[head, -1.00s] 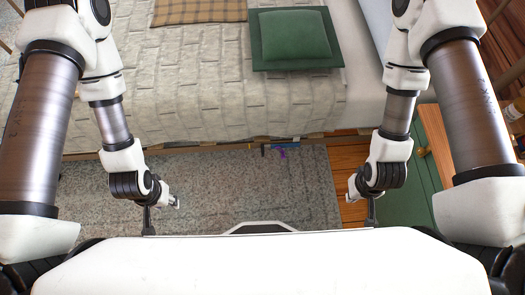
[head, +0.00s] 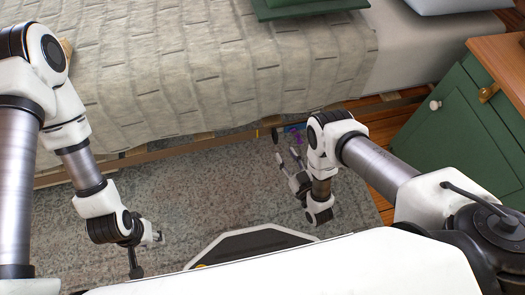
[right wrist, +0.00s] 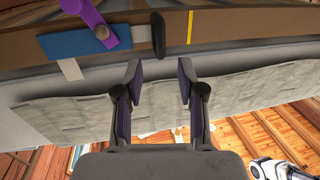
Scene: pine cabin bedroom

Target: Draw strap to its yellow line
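In the right wrist view, a blue buckle plate (right wrist: 85,42) with a purple lever (right wrist: 95,18) sits on the brown bed rail (right wrist: 245,22). A pale strap (right wrist: 141,33) comes out of the plate's right side and ends in a dark tab (right wrist: 158,36). The yellow line (right wrist: 190,27) lies on the rail a short way right of the tab. My right gripper (right wrist: 160,70) is open and empty, its fingertips just short of the rail, below the tab. In the head view, my right gripper (head: 288,157) is in front of the purple lever (head: 296,132). My left gripper (head: 152,248) hangs over the rug, apart from the rail.
The bed with its pale quilt (head: 210,70) is behind the rail. A grey rug (head: 215,185) covers the floor in front. A green cabinet (head: 455,125) stands at the right. The rug between my two grippers is clear.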

